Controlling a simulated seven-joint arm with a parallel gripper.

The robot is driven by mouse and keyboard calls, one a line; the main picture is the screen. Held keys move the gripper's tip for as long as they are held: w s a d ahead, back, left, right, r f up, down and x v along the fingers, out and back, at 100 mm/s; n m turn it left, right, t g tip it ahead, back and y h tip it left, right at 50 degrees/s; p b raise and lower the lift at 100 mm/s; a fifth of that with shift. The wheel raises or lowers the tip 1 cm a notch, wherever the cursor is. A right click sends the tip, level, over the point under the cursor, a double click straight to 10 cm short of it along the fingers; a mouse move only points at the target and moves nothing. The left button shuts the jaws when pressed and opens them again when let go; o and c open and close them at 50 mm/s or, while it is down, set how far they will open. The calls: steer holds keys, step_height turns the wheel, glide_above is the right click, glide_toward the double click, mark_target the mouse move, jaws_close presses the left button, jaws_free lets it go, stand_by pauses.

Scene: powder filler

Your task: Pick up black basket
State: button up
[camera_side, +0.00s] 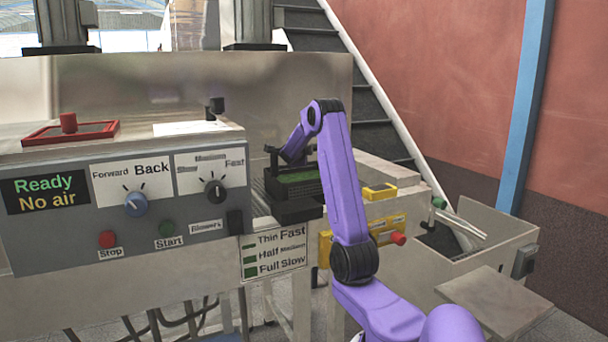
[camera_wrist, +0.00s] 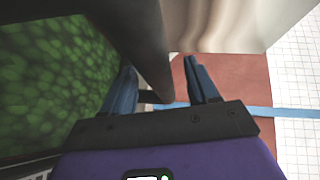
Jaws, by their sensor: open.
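The black basket (camera_side: 291,206) sits on the machine's ledge in the middle of the side view, with green contents inside. In the wrist view, a large dark-walled container with green contents fills the left, and a dark bar (camera_wrist: 150,55), seemingly part of the basket, runs down the middle. My gripper (camera_side: 277,156) is at the basket's upper back edge in the side view, small and partly hidden by my arm. In the wrist view my gripper (camera_wrist: 158,65) is open, with the dark bar showing between its two fingers. I cannot tell whether either finger touches it.
A grey control box (camera_side: 120,205) with knobs and buttons stands left of the basket. A yellow device (camera_side: 380,192) lies to the right. An open metal bin (camera_side: 490,232) is at far right. A backing panel (camera_side: 180,85) rises behind.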

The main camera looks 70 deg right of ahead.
steer(key=shift+x, duration=1.4)
jaws_close()
steer(key=shift+r, duration=0.1)
stand_by(0.4)
